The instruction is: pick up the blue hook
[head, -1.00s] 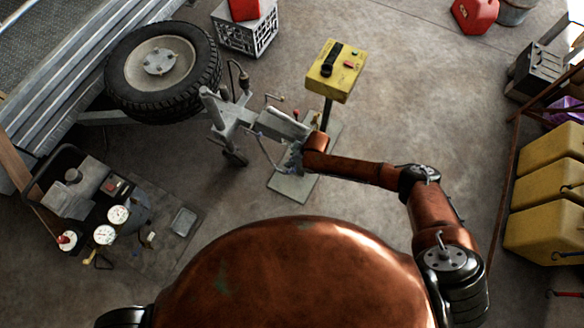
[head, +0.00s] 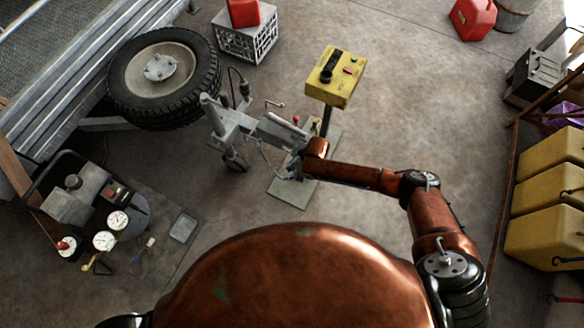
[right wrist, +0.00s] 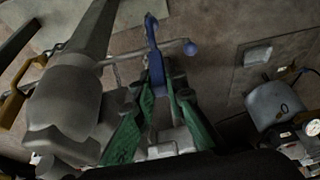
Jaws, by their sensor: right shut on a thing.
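A blue hook (right wrist: 154,55) stands between the green fingers of my right gripper (right wrist: 158,88) in the right wrist view. The fingers are closed on its lower part, and its narrow upper end shows clear above them. In the head view my right gripper (head: 293,167) is low beside the grey trailer coupling (head: 279,129), near the base of the yellow-topped post. The hook is too small to make out clearly there. My left gripper is out of view.
The yellow control box (head: 335,76) stands on its post just behind the gripper. A spare wheel (head: 163,76) and trailer are at left, a gauge set (head: 105,240) at lower left. Yellow bins (head: 545,205) stand at right. The floor between coupling and bins is mostly clear.

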